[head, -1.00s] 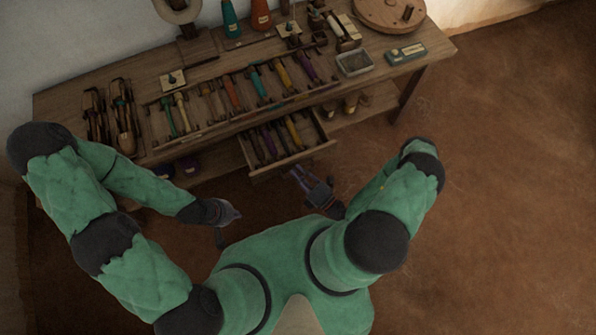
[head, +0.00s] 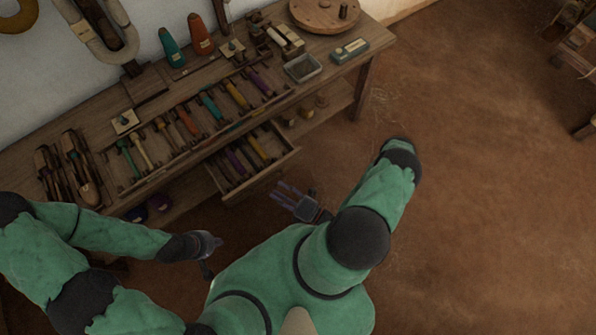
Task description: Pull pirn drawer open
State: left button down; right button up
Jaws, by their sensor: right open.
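The pirn drawer (head: 264,177) stands pulled out from under the front of the wooden bench, with several coloured pirns (head: 247,157) lying in it. My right gripper (head: 279,192) is open and empty just in front of the drawer front, with its fingers pointing toward it. A small gap seems to show between the fingers and the drawer. The drawer's handle cannot be made out. My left gripper (head: 214,258) hangs lower left of the drawer, apart from it. Its fingers are too dark and small to read.
The bench (head: 153,94) carries a rack of several coloured pirns (head: 187,121), shuttles (head: 77,165), cones (head: 200,35), a metal tray (head: 303,68) and a round wooden disc (head: 325,14). A lower shelf (head: 323,112) is right of the drawer.

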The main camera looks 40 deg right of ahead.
jog(key=v, duration=0.8)
jog(key=shift+s, duration=0.1)
dwell(0.4)
